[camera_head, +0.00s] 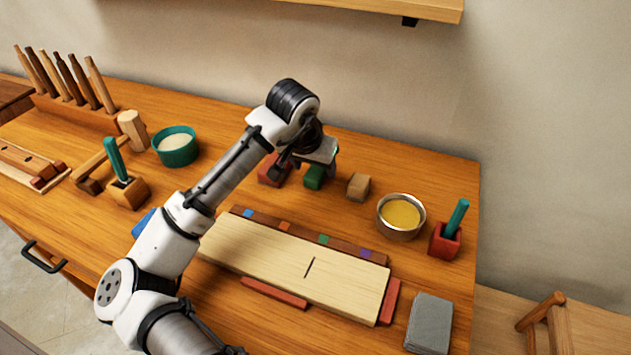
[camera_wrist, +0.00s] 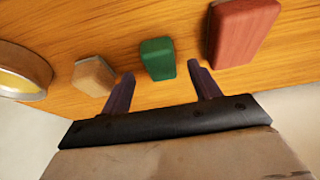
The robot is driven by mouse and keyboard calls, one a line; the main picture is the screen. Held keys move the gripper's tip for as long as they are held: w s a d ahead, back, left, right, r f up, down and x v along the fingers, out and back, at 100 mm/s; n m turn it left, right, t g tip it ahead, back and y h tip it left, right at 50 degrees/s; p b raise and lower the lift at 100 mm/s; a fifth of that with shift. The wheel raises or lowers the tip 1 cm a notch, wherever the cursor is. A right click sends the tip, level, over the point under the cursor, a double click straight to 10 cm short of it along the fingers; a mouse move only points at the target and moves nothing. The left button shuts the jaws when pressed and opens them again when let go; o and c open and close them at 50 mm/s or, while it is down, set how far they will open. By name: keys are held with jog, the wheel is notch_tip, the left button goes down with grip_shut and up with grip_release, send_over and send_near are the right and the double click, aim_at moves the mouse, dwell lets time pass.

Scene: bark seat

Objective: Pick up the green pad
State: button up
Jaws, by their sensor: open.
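The green pad (camera_head: 315,177) is a small green block on the wooden bench, toward the back, between a red block (camera_head: 272,172) and a tan block (camera_head: 359,187). In the wrist view the green pad (camera_wrist: 158,58) lies ahead of the fingers, framed by the gap between them. My gripper (camera_wrist: 162,88) is open and empty, with one finger toward the tan block (camera_wrist: 94,76) and the other toward the red block (camera_wrist: 241,32). In the head view my gripper (camera_head: 314,166) is over the green pad and partly hides it. I cannot tell the exact height between them.
A metal bowl of yellow stuff (camera_head: 401,216) and a red holder (camera_head: 445,240) stand to the right. A teal bowl (camera_head: 177,147) is to the left. A pale board (camera_head: 290,262) lies in front.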

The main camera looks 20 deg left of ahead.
aim_at(315, 172)
jog(key=b+x, duration=0.1)
jog(key=x, duration=0.2)
jog(key=shift+a, duration=0.1)
jog(key=shift+w+r, duration=0.1)
jog(key=c, duration=1.1)
jog(key=shift+r, duration=0.1)
notch_tip(315, 172, up, 20)
jog(key=b, duration=0.1)
